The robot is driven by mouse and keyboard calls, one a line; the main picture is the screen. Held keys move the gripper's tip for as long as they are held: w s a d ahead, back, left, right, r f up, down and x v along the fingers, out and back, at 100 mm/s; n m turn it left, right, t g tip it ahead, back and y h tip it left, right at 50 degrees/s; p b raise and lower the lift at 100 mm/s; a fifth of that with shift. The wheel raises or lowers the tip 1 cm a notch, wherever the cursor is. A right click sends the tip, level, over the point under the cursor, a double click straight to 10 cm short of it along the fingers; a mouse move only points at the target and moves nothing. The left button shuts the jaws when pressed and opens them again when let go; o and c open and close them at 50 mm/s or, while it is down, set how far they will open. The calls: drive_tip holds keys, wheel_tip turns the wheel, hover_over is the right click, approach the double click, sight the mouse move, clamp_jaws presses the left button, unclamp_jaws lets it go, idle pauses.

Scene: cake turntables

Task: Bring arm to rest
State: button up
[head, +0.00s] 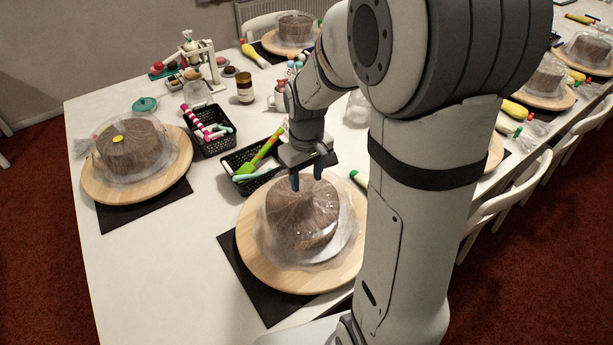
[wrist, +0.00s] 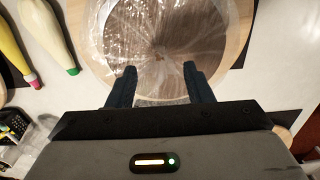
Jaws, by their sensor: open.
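My gripper (head: 307,180) is above the near cake, fingers pointing down and apart, with nothing seen between them. The brown cake (head: 302,215) stands under clear plastic wrap on a round wooden turntable (head: 262,270). In the wrist view my gripper (wrist: 160,85) shows two dark blue fingers spread over the wrapped cake (wrist: 155,40). I cannot tell whether the fingertips touch the wrap. My arm hides the right part of the turntable in the head view.
A second wrapped cake (head: 133,148) on a turntable stands at left. Black baskets (head: 207,130) with tools, a jar (head: 245,88) and a small stand (head: 200,60) are behind. More cakes are at the back and right. The white table's near left (head: 160,270) is clear.

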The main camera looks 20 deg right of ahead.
drive_tip(key=shift+r+p, duration=1.5)
drive_tip(key=shift+r, duration=0.8)
drive_tip(key=s+r+m+t, duration=0.3)
drive_tip(key=s+r, duration=0.6)
drive_tip(key=s, duration=0.5)
drive_tip(key=shift+s+r+m, duration=0.2)
drive_tip(key=shift+r+m, duration=0.1)
drive_tip(key=shift+r, duration=0.05)
